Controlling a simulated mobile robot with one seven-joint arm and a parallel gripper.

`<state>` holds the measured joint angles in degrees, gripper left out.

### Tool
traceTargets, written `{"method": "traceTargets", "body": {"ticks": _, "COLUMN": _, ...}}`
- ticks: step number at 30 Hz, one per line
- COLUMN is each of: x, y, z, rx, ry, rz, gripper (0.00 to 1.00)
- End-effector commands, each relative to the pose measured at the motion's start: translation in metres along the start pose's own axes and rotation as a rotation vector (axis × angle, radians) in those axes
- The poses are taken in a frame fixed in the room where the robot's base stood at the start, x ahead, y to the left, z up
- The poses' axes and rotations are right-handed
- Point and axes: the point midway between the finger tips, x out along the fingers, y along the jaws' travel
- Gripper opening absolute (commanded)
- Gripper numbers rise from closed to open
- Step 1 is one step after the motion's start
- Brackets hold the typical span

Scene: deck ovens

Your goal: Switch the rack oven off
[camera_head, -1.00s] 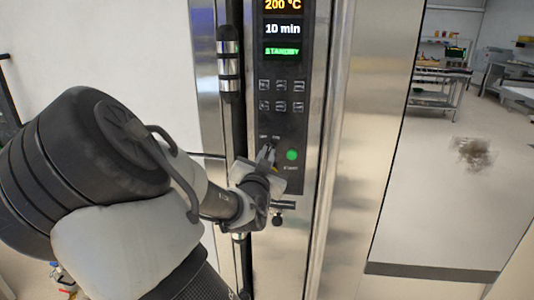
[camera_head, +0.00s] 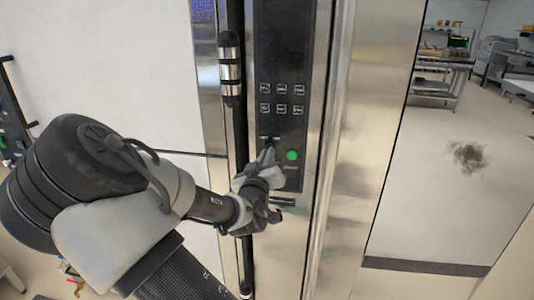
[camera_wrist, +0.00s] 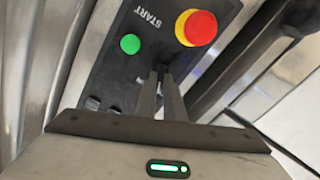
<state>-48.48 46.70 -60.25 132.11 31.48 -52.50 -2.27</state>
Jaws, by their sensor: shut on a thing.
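The rack oven's black control panel (camera_head: 284,60) is upright in the head view. Its upper part, where the display sits, is dark with no lit text. My gripper (camera_head: 267,152) is at the lower left of the panel, just under a pair of small labels. In the wrist view my gripper's two fingers (camera_wrist: 161,78) are close together against the panel. It is shut on the small switch there, which the fingers hide. The green start button (camera_head: 292,155) is just right of the fingers; it also shows in the wrist view (camera_wrist: 130,44).
A red stop button on a yellow base (camera_wrist: 200,26) is close to the fingers in the wrist view. The vertical door handle (camera_head: 231,70) stands left of the panel. Several small buttons (camera_head: 282,99) are above the gripper. Steel tables (camera_head: 440,80) stand far off at right.

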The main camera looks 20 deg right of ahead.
Motion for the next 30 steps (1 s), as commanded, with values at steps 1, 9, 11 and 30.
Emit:
{"method": "traceTargets", "body": {"ticks": 1, "x": 0.0007, "y": 0.0012, "z": -0.0026, "rx": -0.018, "ry": 0.004, "rz": 0.002, "gripper": 0.0}}
{"method": "traceTargets", "body": {"ticks": 9, "x": 0.0008, "y": 0.0006, "z": -0.0024, "rx": -0.08, "ry": 0.005, "rz": 0.002, "gripper": 0.0}}
{"method": "traceTargets", "body": {"ticks": 11, "x": 0.0008, "y": 0.0006, "z": -0.0023, "rx": -0.085, "ry": 0.005, "rz": 0.002, "gripper": 0.0}}
{"method": "traceTargets", "body": {"ticks": 30, "x": 0.0005, "y": 0.0001, "z": -0.0014, "rx": -0.088, "ry": 0.003, "rz": 0.001, "gripper": 0.27}}
